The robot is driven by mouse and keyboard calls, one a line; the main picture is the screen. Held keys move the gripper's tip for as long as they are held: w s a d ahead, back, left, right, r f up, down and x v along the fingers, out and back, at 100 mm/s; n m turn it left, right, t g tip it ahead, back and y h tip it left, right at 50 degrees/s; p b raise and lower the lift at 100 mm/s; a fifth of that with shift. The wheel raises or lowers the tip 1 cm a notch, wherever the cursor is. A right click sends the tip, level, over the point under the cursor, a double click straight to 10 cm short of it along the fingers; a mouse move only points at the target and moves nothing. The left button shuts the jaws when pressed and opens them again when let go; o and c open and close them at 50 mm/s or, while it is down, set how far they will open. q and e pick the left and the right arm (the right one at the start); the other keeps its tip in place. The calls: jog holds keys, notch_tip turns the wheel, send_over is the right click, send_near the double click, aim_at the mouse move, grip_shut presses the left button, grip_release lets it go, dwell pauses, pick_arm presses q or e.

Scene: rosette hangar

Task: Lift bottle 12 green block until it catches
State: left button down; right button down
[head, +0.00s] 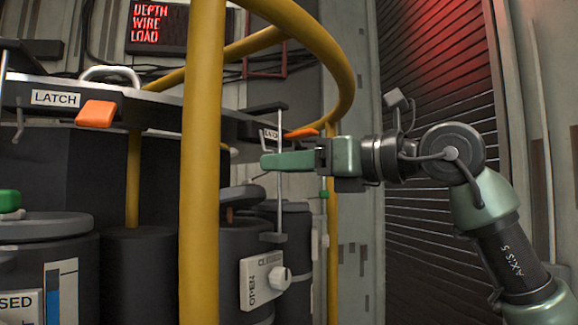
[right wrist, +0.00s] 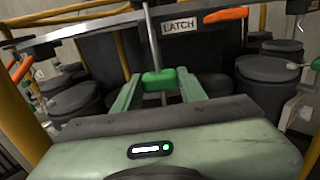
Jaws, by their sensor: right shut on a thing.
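My right gripper (head: 270,162) reaches in from the right in the head view, its pale green fingers level in front of a thin upright rod (head: 280,215). In the right wrist view the fingers are shut on a bright green block (right wrist: 160,80) on that rod. In the head view the fingers hide this block. Above it sit a LATCH label (right wrist: 180,26) and an orange lever (right wrist: 226,15) on the rack's dark rim, apart from the block. A dark lidded bottle (head: 235,255) stands below. I can read no number 12. My left gripper is not in view.
A thick yellow post (head: 203,180) and curved yellow rail stand close left of the gripper. A white panel with a knob (head: 265,280) is below. Another green block (head: 9,201) and orange lever (head: 97,114) are at left. A red-lettered sign (head: 157,26) hangs behind.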

notch_tip(320, 180, up, 4)
jog(key=p, duration=0.2)
jog(key=shift+r+p, duration=0.1)
jog(key=shift+p, duration=0.3)
jog(key=c, duration=0.8)
grip_release()
jog(key=shift+c, duration=0.2)
jog(key=b+v, duration=0.3)
jog(key=v, duration=0.6)
